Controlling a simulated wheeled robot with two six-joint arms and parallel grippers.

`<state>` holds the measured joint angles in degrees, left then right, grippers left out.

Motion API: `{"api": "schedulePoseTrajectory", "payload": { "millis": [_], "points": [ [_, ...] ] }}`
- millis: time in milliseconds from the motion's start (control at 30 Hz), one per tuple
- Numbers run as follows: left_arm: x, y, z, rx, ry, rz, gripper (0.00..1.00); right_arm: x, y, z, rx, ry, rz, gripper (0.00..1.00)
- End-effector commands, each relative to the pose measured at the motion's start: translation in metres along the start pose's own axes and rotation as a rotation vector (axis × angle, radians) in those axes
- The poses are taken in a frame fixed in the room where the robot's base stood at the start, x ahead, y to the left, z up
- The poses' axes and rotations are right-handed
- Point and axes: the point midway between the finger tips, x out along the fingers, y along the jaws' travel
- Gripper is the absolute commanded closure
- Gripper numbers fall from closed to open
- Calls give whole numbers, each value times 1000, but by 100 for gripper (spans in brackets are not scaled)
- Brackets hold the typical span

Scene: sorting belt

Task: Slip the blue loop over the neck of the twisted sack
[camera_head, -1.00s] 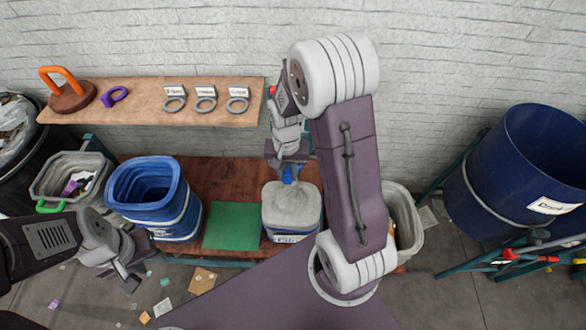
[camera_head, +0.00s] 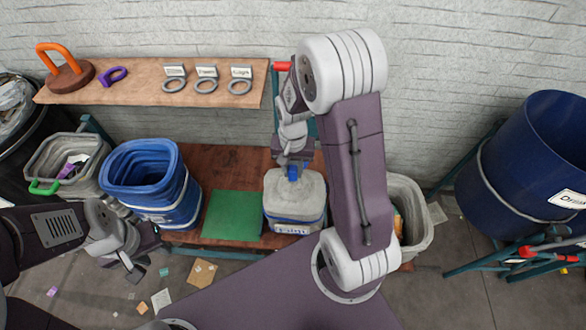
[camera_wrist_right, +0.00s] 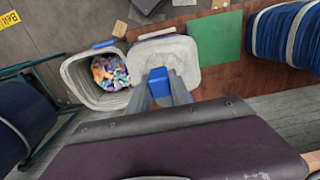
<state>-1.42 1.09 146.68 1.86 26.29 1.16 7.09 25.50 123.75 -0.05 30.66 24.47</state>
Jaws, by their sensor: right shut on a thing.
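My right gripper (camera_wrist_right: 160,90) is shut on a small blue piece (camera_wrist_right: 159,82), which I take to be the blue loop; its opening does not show. The blue piece (camera_head: 293,173) also shows in the head view, at the far part of a grey lumpy sack top (camera_head: 296,190). The sack sits in a white and blue-banded container with a label. The fingers point down over it. The sack's neck is hidden, and I cannot tell whether the loop is around it. My left gripper (camera_head: 133,268) hangs empty at lower left; its jaws are too small to judge.
A green mat (camera_head: 233,215) and a blue bin (camera_head: 150,185) stand left of the sack. A grey bin with scraps (camera_head: 411,210) stands close on its right. A wooden shelf (camera_head: 140,92) holds rings and an orange handle. A blue drum (camera_head: 520,170) stands far right.

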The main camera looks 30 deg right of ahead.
Motion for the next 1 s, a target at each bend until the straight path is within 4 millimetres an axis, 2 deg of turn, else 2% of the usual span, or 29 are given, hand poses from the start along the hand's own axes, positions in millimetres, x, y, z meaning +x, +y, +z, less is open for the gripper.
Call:
{"api": "schedulePoseTrajectory", "payload": {
  "millis": [33, 600, 1000],
  "points": [
    [9, 0, 1, 0, 0, 0, 64, 9, 0, 0, 0, 0, 0, 100],
    [57, -1, 6, 0, 0, 0, 64, 58, 0, 0, 0, 0, 0, 100],
    [80, -2, 8, 0, 0, 0, 64, 91, 0, 0, 0, -1, 0, 100]
  ]
}}
